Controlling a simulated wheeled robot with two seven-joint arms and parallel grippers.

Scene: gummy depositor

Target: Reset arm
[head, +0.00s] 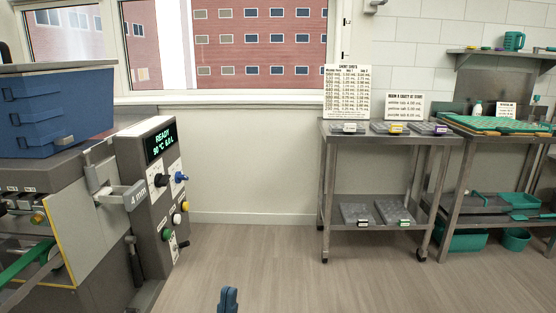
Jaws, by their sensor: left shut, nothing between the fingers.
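My left gripper (228,299) shows only as blue fingertips at the bottom edge of the head view, left of centre. It is shut and empty, over bare floor and apart from the machine. The rest of it is cut off by the frame. My right gripper is not in view. The depositor machine (133,180) stands at the left.
A blue hopper (40,115) sits on top of the machine. A steel cart (395,185) with small trays and signs stands at the right, beside a bench (492,133) with a green-edged tray. The wood floor (260,262) between machine and cart is clear.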

